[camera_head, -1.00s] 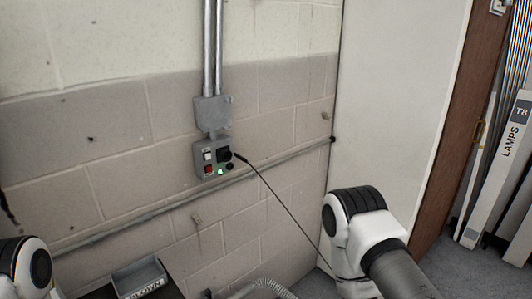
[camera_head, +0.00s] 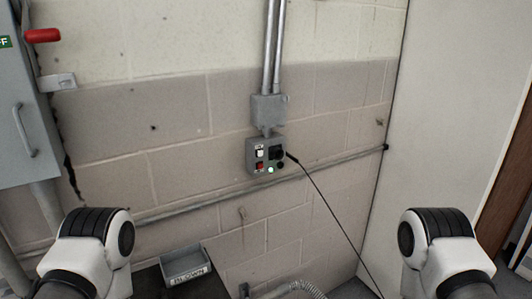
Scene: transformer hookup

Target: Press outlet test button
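A grey outlet box (camera_head: 252,157) is mounted on the block wall, a little right of the picture's middle. Its face carries a white button (camera_head: 260,153), a red button (camera_head: 260,166), a lit green lamp (camera_head: 270,170) and a dark socket (camera_head: 277,153). A black cable (camera_head: 330,208) runs from the socket side down to the right. Which button is the test button cannot be read at this size. My two arms show at the lower left and lower right, both well apart from the box. Neither gripper is in view.
A junction box (camera_head: 269,109) with conduits sits above the outlet box. A grey bin (camera_head: 186,265) stands on a dark surface below. A grey cabinet (camera_head: 17,110) with a red lever (camera_head: 43,36) is at left. A pale panel (camera_head: 445,130) is at right.

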